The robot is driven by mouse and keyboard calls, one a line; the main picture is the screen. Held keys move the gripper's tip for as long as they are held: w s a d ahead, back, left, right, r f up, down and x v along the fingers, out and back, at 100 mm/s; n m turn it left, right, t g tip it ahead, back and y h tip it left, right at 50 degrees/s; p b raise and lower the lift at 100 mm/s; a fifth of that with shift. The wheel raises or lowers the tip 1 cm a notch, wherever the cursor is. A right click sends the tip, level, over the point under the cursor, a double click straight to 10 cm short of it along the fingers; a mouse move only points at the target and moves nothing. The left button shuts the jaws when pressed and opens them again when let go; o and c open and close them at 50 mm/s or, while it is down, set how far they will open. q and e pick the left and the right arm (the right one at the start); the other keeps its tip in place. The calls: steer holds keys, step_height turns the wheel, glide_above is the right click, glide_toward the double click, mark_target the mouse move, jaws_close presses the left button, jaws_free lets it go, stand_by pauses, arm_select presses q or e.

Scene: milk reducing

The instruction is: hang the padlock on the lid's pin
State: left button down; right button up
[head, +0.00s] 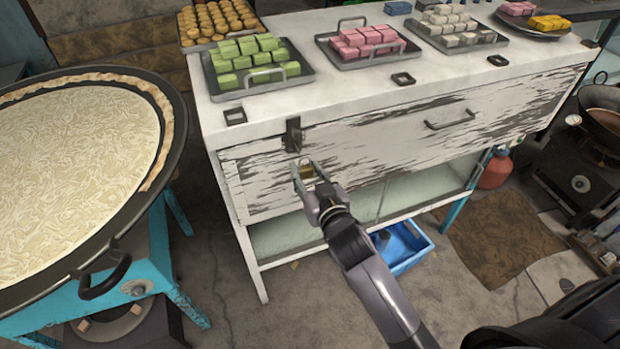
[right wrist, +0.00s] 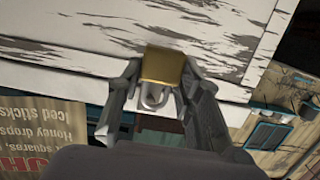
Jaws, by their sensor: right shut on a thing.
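My right gripper (head: 305,180) is in front of the white, worn cabinet's front panel, shut on a small brass padlock (head: 306,171). In the right wrist view the padlock's gold body (right wrist: 163,65) sits between the two fingers of the gripper (right wrist: 161,82), with its grey shackle (right wrist: 153,98) on the side toward the palm. The dark metal hasp with the lid's pin (head: 293,136) is at the panel's top edge, just above the padlock in the head view and apart from it. The pin itself is too small to make out clearly. My left gripper is in neither view.
Trays of green (head: 258,78), pink (head: 367,43) and white (head: 461,28) sweets stand on the cabinet top (head: 330,90). A drawer handle (head: 450,120) sticks out to the right. A large pan (head: 80,170) stands at left. A blue crate (head: 402,247) lies below.

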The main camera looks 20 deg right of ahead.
steer(key=shift+w+a+f+b, duration=0.15)
steer(key=shift+w+b, duration=0.75)
steer(key=shift+w, duration=1.2)
steer(key=shift+w+f, duration=0.45)
steer(key=shift+w, duration=0.15)
steer(key=o, duration=1.3)
steer(key=shift+s+f, duration=0.1)
